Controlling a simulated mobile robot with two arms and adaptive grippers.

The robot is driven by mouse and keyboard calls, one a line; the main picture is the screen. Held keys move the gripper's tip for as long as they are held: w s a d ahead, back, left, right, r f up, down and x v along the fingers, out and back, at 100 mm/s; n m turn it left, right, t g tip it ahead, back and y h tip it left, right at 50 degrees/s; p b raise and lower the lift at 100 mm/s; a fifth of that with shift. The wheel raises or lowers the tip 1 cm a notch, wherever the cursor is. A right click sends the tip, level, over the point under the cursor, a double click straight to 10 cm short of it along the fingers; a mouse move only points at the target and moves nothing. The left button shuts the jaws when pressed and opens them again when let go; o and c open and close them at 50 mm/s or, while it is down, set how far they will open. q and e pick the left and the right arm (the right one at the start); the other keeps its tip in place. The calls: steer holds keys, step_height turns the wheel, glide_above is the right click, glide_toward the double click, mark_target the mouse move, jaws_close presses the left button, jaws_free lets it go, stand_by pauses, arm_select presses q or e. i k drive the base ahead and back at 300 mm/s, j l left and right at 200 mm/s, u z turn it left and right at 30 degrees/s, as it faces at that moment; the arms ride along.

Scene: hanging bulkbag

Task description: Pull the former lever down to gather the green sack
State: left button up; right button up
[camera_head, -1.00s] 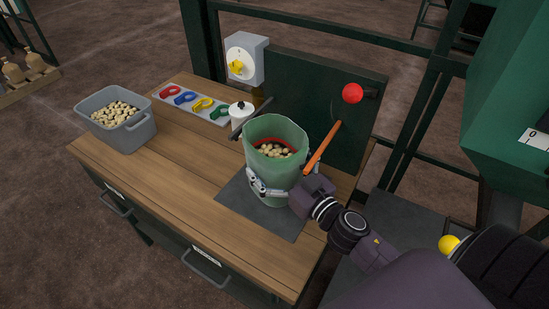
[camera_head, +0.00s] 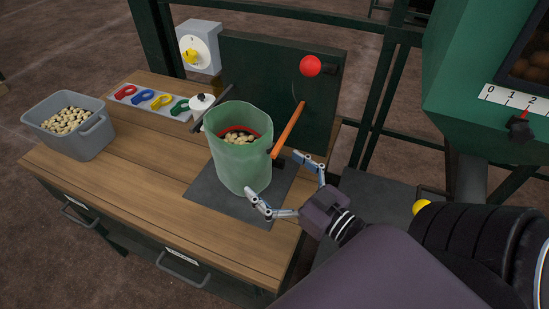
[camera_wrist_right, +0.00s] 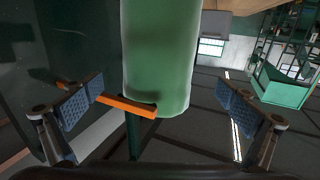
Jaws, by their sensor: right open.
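The green sack (camera_head: 240,155) stands upright and open-topped on a dark mat on the bench, with a red ring and pale nuts inside its mouth. A red ball knob (camera_head: 310,66) sits on a short black arm at the upper right of the dark green panel. An orange bar (camera_head: 288,130) slants beside the sack's right rim; its end also shows in the right wrist view (camera_wrist_right: 128,105). My right gripper (camera_head: 274,178) is open and empty, its spread fingers just right of the sack. Whether a fingertip touches the sack is unclear. My left gripper is out of view.
A grey bin (camera_head: 82,148) of nuts stands at the bench's left. A tray (camera_head: 151,97) of coloured clips, a white lidded pot (camera_head: 201,104) and a dial box (camera_head: 199,47) are behind. A green hopper (camera_head: 470,110) with a scale stands at the right.

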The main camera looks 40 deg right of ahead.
mark_target(310, 66)
steer(key=k+j, duration=1.25)
